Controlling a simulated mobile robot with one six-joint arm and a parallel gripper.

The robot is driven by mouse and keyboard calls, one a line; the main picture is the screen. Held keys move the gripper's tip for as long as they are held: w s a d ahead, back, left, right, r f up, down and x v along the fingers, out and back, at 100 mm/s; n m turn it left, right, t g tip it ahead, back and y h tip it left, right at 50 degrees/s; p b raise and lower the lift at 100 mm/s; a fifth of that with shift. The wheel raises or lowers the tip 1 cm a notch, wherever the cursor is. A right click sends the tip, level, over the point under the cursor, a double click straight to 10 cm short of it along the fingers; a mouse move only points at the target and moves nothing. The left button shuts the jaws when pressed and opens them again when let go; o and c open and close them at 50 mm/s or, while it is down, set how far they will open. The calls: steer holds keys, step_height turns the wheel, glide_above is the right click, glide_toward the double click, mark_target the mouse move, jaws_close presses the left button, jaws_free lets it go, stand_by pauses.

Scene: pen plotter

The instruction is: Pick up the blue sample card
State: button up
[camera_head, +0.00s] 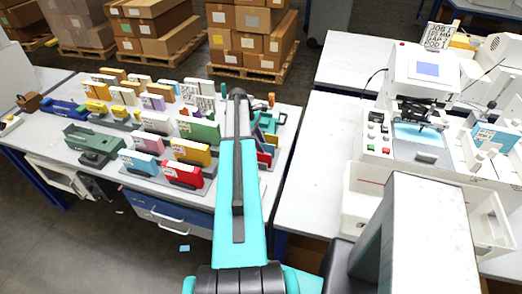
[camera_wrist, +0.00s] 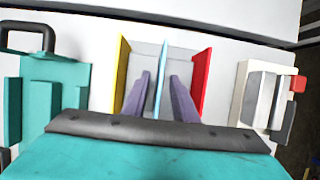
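In the wrist view, a thin blue card (camera_wrist: 160,78) stands on edge, seen almost edge-on. It sits between a yellow card (camera_wrist: 122,70) on the left and a red card (camera_wrist: 201,80) on the right. My gripper (camera_wrist: 159,80) is open. Its two grey-purple fingers stand on either side of the blue card, with a visible gap to it on each side. How deep the fingertips reach beside the card is hard to tell. In the head view my arm hides the gripper and this card.
A teal device (camera_wrist: 50,95) stands left of the cards and a white-grey device (camera_wrist: 262,95) right of them. In the head view, many coloured card holders crowd the table (camera_head: 55,140). Another blue card (camera_head: 140,160) stands at its front. A white machine (camera_head: 425,75) is on the right.

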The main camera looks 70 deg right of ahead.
stand_by(0.4)
jaws_close()
steer(key=shift+r+b, duration=1.8)
steer(key=shift+r, duration=3.4)
